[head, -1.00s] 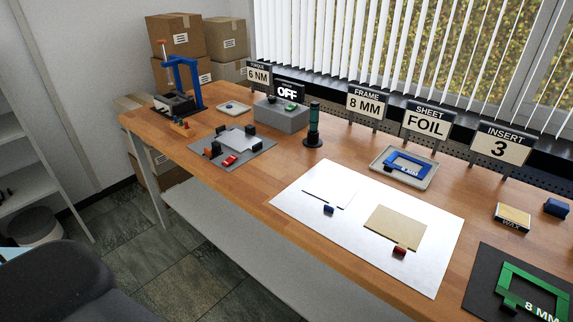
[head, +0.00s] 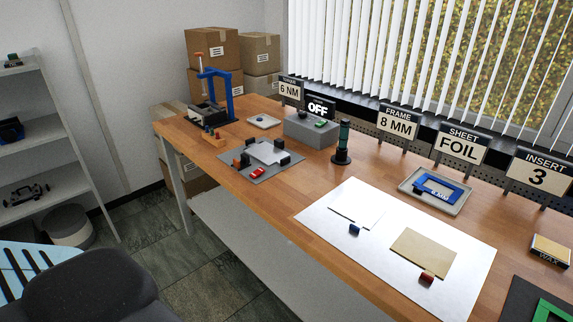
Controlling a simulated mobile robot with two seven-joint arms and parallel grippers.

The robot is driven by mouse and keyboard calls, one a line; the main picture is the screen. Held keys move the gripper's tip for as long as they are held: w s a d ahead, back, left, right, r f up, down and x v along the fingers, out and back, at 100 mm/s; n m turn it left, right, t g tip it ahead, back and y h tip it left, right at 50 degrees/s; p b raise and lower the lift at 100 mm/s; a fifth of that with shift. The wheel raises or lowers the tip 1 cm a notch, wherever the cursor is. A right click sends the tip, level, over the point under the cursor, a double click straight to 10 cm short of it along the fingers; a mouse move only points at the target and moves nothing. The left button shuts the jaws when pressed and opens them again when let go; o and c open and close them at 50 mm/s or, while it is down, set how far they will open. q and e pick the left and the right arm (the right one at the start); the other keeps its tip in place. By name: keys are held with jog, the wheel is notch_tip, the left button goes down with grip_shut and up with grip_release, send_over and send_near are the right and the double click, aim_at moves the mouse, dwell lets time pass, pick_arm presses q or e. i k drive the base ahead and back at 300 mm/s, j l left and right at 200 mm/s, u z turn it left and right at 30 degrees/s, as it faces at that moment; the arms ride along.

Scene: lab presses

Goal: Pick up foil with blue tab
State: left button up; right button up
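A pale, thin sheet (head: 357,207) lies flat on the left part of a white mat (head: 325,236) on the wooden bench. A blue tab (head: 354,230) sits at its near edge. Beside it on the mat is a tan sheet (head: 424,252) with a red tab (head: 427,277) at its near edge. A sign reading "SHEET FOIL" (head: 460,146) stands at the back of the bench. Neither of my grippers shows in the head view.
Left of the mat are a dark green cylinder on a stand (head: 343,141), a grey plate with blocks (head: 265,173) and a blue-framed press (head: 217,96). A tray with a blue frame (head: 437,188) stands behind the mat. Floor is open before the bench.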

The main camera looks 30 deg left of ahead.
aim_at(364, 214)
jog(key=i+j+z, duration=0.2)
jog(key=j, duration=0.65)
jog(key=j+z, duration=0.2)
jog(key=j, duration=0.6)
